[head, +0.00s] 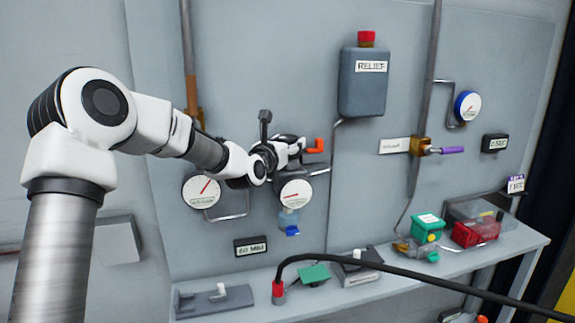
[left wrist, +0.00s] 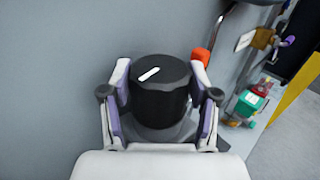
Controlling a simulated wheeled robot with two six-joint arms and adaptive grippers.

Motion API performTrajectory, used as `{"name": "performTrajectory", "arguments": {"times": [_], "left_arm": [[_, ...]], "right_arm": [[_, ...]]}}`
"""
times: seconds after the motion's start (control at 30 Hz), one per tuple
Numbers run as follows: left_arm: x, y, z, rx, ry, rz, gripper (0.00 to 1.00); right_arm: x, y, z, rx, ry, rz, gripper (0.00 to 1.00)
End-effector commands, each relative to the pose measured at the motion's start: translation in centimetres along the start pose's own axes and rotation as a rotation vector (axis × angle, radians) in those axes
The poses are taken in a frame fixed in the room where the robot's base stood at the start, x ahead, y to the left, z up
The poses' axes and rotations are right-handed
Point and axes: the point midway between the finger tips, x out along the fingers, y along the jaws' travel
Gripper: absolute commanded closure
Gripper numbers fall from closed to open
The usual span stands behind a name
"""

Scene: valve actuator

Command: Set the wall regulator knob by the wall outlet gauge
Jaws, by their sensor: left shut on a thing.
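In the left wrist view, a black round knob (left wrist: 160,95) with a white mark sits between the two fingers of my left gripper (left wrist: 161,112), which is shut on it. The mark slants up to the right. In the head view, my left gripper (head: 284,149) is at the wall and mostly hides the knob. A white round gauge (head: 296,194) sits just below the gripper, its red needle near level. A second white gauge (head: 201,189) is to the left, its red needle slanting up to the right. I cannot read which is the outlet gauge. My right gripper is not in view.
An orange handle (head: 316,147) stands close right of my left gripper. A grey RELIEF tank (head: 364,82), a purple-handled valve (head: 440,150) and a blue-rimmed gauge (head: 467,106) are further right. Below, a grey shelf (head: 395,280) holds several parts; a black hose (head: 400,268) crosses in front.

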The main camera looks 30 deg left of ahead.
Motion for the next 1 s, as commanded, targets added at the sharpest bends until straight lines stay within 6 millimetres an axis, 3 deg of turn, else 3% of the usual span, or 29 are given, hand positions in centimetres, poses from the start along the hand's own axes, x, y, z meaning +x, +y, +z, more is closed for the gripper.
{"name": "performTrajectory", "arguments": {"times": [0.03, 0.1, 0.47, 0.5, 0.53, 1.0], "left_arm": [[0.00, 0.15, -0.53, -0.002, -0.003, -0.024, 0.75], [-0.03, 0.19, -0.27, 0.000, -0.001, -0.052, 0.75], [-0.05, 0.11, 0.02, 0.004, 0.006, -0.071, 0.75], [-0.05, 0.10, 0.02, 0.004, 0.005, -0.071, 0.26], [-0.05, 0.10, 0.01, 0.004, 0.005, -0.071, 0.15], [-0.05, 0.10, 0.00, 0.004, 0.005, -0.070, 0.14]], "right_arm": [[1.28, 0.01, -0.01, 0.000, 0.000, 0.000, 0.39], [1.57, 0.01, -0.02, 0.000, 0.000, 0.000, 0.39], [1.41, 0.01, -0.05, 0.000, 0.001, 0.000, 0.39], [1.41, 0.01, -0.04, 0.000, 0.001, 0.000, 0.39], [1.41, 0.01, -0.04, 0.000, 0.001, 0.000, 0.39], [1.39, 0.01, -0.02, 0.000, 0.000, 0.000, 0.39]]}}
